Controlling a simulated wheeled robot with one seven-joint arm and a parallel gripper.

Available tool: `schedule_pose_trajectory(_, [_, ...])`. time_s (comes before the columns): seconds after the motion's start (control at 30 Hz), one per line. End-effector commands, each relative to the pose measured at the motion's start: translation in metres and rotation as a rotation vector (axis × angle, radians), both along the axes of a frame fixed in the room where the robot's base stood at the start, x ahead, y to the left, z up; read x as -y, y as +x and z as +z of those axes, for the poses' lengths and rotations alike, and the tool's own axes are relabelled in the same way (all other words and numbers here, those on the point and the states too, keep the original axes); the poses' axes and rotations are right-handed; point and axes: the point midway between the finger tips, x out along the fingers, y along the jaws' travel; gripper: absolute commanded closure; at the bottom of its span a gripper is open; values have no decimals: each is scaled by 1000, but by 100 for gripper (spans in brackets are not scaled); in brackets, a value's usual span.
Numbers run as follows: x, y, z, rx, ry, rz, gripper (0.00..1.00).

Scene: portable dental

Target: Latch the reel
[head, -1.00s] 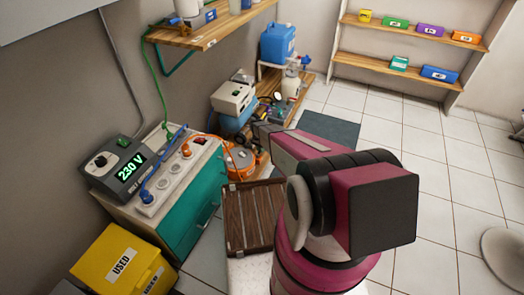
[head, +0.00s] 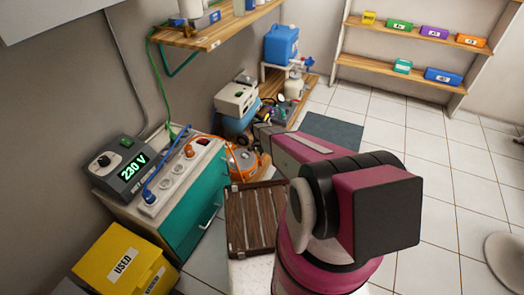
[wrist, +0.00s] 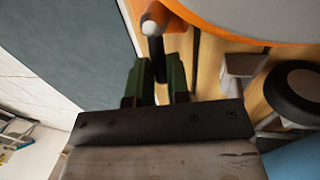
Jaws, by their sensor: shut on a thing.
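The orange cable reel (head: 240,163) stands on the floor-level wooden surface beside the teal cabinet, partly hidden behind my arm in the head view. In the wrist view the reel (wrist: 275,22) fills the top right, with a pale face and an orange rim. An orange bracket with a white-tipped pin and a dark lever (wrist: 157,58) sticks out at its left side. My gripper (wrist: 156,72) has dark green fingers and is shut on this dark lever. The fingers' grip is only partly visible, and the gripper's tips are hidden in the head view.
A teal cabinet (head: 195,205) carries a socket strip and a 230 V unit (head: 126,165). A brown slatted crate (head: 257,220) stands below my arm. A black round part (wrist: 295,95) lies close right of my fingers.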

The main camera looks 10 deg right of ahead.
Motion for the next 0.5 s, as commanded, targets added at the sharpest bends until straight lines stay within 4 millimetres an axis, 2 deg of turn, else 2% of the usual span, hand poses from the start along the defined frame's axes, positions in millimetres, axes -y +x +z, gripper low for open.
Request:
schedule_pose_trajectory(0.07, [0,1,0,2,0,5,100])
schedule_pose_trajectory(0.1, [0,1,0,2,0,5,74])
schedule_pose_trajectory(0.13, [0,1,0,2,0,5,64])
schedule_pose_trajectory(0.17, [0,1,0,2,0,4,58])
schedule_pose_trajectory(0.5, [-1,0,2,1,0,1,58])
